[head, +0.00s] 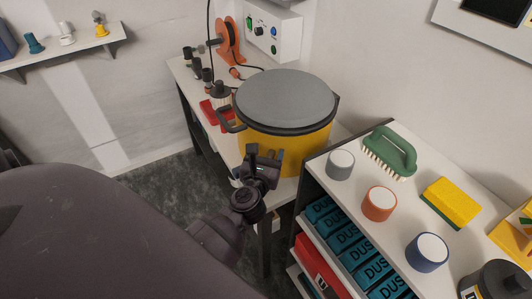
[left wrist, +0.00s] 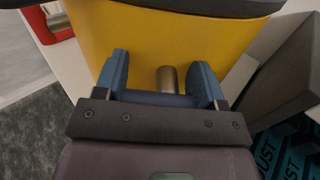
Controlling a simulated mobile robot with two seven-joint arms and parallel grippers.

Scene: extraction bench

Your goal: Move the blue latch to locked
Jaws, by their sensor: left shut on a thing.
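The blue latch (left wrist: 160,99) shows in the left wrist view as a blue bar on the front of the yellow drum (left wrist: 150,40), below a short metal cylinder (left wrist: 168,78). My left gripper (head: 265,157) is at the lower front of the drum (head: 285,140) in the head view. Its two blue fingers (left wrist: 162,75) stand either side of the latch and are shut on it. In the head view the gripper hides most of the latch, and I cannot tell its exact position. My right gripper is in neither view.
A grey lid (head: 287,95) covers the drum, and a black handle (head: 232,126) sticks out at its left. A shelf unit on the right holds a green brush (head: 392,150), a yellow sponge (head: 450,202), several capped jars and teal boxes (head: 345,238). Bare floor (head: 165,190) lies left of the bench.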

